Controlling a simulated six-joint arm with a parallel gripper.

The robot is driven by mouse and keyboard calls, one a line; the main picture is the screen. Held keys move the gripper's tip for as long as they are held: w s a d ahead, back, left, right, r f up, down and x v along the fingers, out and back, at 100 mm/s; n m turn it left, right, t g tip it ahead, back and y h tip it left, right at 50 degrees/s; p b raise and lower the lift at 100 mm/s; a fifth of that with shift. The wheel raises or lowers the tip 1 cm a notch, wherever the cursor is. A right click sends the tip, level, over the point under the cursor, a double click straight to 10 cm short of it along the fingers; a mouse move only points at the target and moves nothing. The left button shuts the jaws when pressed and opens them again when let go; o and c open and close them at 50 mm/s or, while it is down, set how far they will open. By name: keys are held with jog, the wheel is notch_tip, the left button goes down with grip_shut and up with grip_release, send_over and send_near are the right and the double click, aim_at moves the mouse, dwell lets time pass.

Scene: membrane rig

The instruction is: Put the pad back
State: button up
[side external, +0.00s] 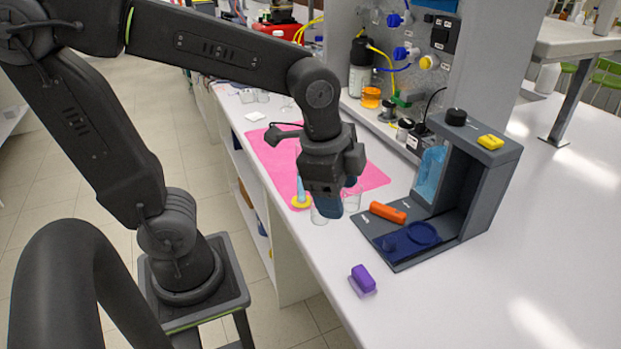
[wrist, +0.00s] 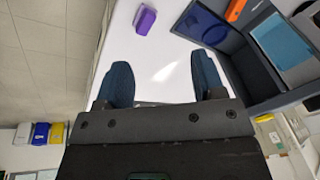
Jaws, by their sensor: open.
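A small purple block (side external: 363,279) lies on the white bench left of the rig's base, near the bench's front edge; I cannot tell whether it is the pad. It also shows at the top of the wrist view (wrist: 145,19). The grey rig (side external: 480,170) has a dark blue round recess (side external: 422,233) on its base and a light-blue panel (side external: 430,172) at its upright. My gripper (side external: 332,207) is above the bench, behind the purple block and left of the rig. In the wrist view, its blue fingers (wrist: 163,80) are apart with nothing between them.
An orange block (side external: 388,212) lies on the rig's base, and a yellow piece (side external: 490,142) sits on its top. Clear glassware (side external: 352,198) and a pink mat (side external: 270,150) are close to my gripper. The bench right of the rig is clear.

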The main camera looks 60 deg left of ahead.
jog(key=s+a+r+n+t, duration=0.2)
jog(key=s+a+n+t, duration=0.1)
jog(key=n, duration=0.6)
jog(key=shift+s+a+n, duration=0.3)
jog(key=shift+s+a, duration=0.4)
jog(key=shift+s, duration=0.35)
jog(key=shift+r, duration=0.1)
